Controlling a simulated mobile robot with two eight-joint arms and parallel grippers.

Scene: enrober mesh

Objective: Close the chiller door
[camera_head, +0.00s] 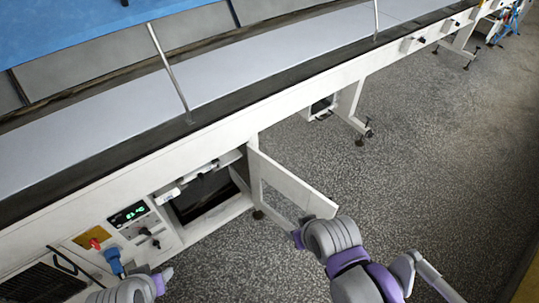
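The chiller door (290,186) is a white panel standing open, swung out from the machine's white side. The dark chiller opening (205,194) is left of it. My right gripper (299,236) is at the lower outer end of the door, close to its edge; whether it touches is unclear, and its fingers are mostly hidden by the grey and purple wrist. My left gripper (160,279) is at the bottom left, below the control panel and apart from the door. Its fingers are too small and foreshortened to judge.
A control panel (129,214) with a green display, a red switch on yellow (95,241) and a blue plug (113,261) sits left of the opening. A long conveyor belt (270,62) runs above. The speckled floor (400,150) right of the door is clear.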

